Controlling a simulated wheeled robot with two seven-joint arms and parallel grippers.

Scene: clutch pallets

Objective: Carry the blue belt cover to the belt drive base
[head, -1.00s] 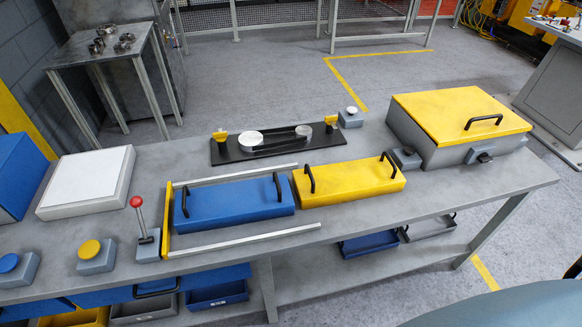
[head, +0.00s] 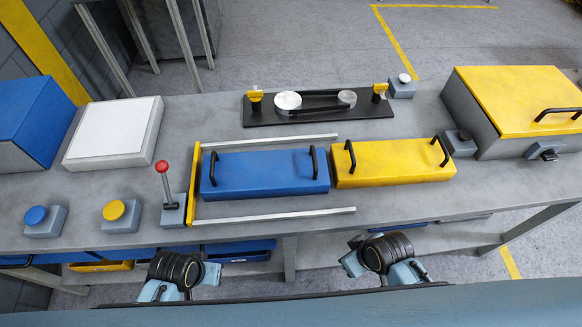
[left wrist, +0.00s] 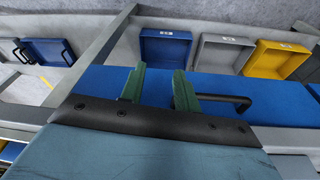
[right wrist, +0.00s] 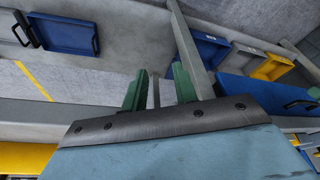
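The blue belt cover (head: 262,174) lies flat on the workbench between two pale rails, with a black handle at each end. The belt drive base (head: 318,119) is a black plate behind it, bearing two silver pulleys with a dark belt and a yellow clip at each end. My left gripper shows in the left wrist view (left wrist: 158,90), its green fingers apart and empty. My right gripper shows in the right wrist view (right wrist: 169,90), also with fingers apart and empty. In the head view only parts of my arms show at the bench's front edge; the fingers are hidden there.
A yellow cover (head: 393,163) sits directly right of the blue one. A red-knobbed lever (head: 171,212) and yellow stop bar (head: 194,180) stand at its left. A yellow-lidded box (head: 515,105) is at right. Trays (left wrist: 166,48) sit on the shelf below the bench.

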